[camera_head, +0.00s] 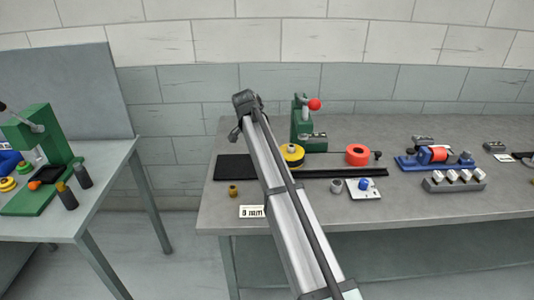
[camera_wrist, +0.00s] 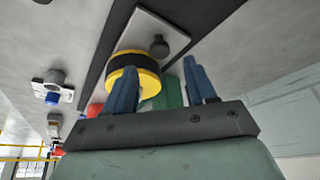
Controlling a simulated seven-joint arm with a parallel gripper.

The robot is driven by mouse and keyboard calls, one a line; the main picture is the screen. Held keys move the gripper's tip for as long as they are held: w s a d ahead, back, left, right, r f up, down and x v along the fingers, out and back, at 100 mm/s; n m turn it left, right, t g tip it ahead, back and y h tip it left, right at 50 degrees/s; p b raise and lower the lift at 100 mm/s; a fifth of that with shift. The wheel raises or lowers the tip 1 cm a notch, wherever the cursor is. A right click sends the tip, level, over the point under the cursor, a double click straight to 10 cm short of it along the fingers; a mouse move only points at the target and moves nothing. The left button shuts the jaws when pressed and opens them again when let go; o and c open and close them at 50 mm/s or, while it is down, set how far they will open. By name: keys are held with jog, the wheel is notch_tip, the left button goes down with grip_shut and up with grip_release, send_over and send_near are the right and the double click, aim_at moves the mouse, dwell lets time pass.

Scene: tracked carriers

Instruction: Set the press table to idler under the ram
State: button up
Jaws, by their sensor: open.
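A green press (camera_head: 300,128) with a red ball handle (camera_head: 314,104) stands at the back of the grey bench. Before it runs a black track (camera_head: 340,173). A yellow-and-black wheel (camera_head: 292,155) sits by the press foot, partly behind my arm; a red wheel (camera_head: 357,154) sits farther right. I cannot tell which is the idler. In the wrist view, the yellow-and-black wheel (camera_wrist: 133,75) is on a grey plate (camera_wrist: 178,38) with a dark knob (camera_wrist: 159,46). My gripper (camera_wrist: 160,65) has its blue fingers apart, the knob showing between and beyond them. The ram's tip is hidden.
A blue fixture (camera_head: 435,158) and a grey block with several pale pieces (camera_head: 455,181) are at right. A brass piece (camera_head: 233,190), a grey cylinder (camera_head: 336,186) and a label card (camera_head: 252,211) lie in front. A second green press (camera_head: 45,145) stands on the left table.

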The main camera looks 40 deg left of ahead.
jog(key=shift+x, duration=2.7)
jog(key=shift+c, duration=0.3)
grip_shut()
